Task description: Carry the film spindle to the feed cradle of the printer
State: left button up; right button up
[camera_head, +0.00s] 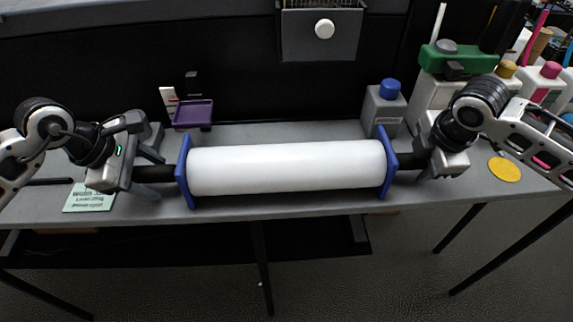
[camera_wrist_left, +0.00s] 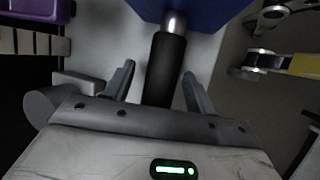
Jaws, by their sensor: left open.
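The film spindle (camera_head: 287,168) is a white roll with blue end flanges and black end shafts, lying level across the grey table. My left gripper (camera_head: 150,168) is at its left shaft. In the left wrist view, the black shaft (camera_wrist_left: 165,70) runs between the two spread fingers of the left gripper (camera_wrist_left: 160,88), with a gap on each side; the blue flange (camera_wrist_left: 185,10) is just beyond. My right gripper (camera_head: 424,158) is at the right shaft; its fingers are too small and covered to tell if they are shut. I cannot pick out the feed cradle or printer for sure.
Behind the spindle are a purple tray (camera_head: 193,114) and a blue-capped grey bottle (camera_head: 384,105). More bottles and a green-topped container (camera_head: 458,62) crowd the right. A yellow disc (camera_head: 504,169) lies at right.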

pick_arm(q)
jog(key=c, duration=0.6)
pick_arm(e)
jog(key=c, duration=0.6)
pick_arm(q)
grip_shut()
pick_arm(e)
grip_shut()
pick_arm(q)
jog(key=shift+w+r, duration=0.2)
jog(key=shift+r, duration=0.1)
pick_arm(e)
jog(key=shift+w+r, duration=0.2)
jog(key=shift+r, duration=0.1)
